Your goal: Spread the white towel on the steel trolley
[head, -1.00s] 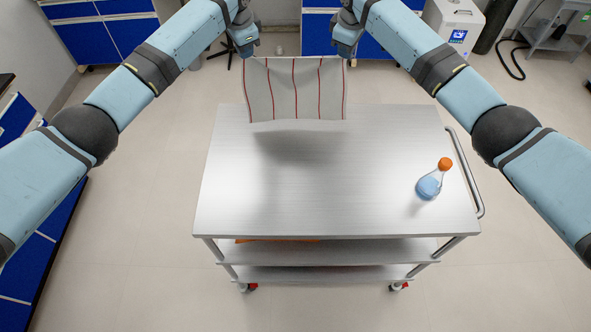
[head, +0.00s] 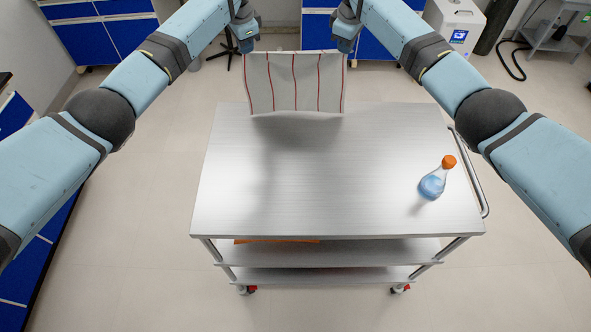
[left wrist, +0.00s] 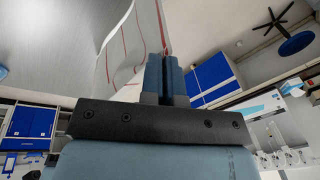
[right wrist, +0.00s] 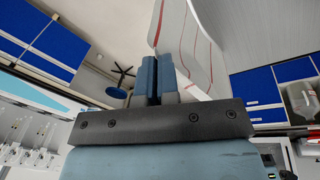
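The white towel (head: 295,85) with red stripes hangs stretched between my two grippers over the far edge of the steel trolley (head: 330,190). Its lower edge is near the trolley's far edge; I cannot tell if it touches the top. My left gripper (head: 246,50) is shut on the towel's upper left corner. My right gripper (head: 346,52) is shut on its upper right corner.
A flask (head: 433,185) with blue liquid and an orange cap stands on the right of the trolley top, near the handle (head: 470,175). The rest of the top is clear. Blue cabinets (head: 105,35) and a white device (head: 455,22) stand beyond the trolley.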

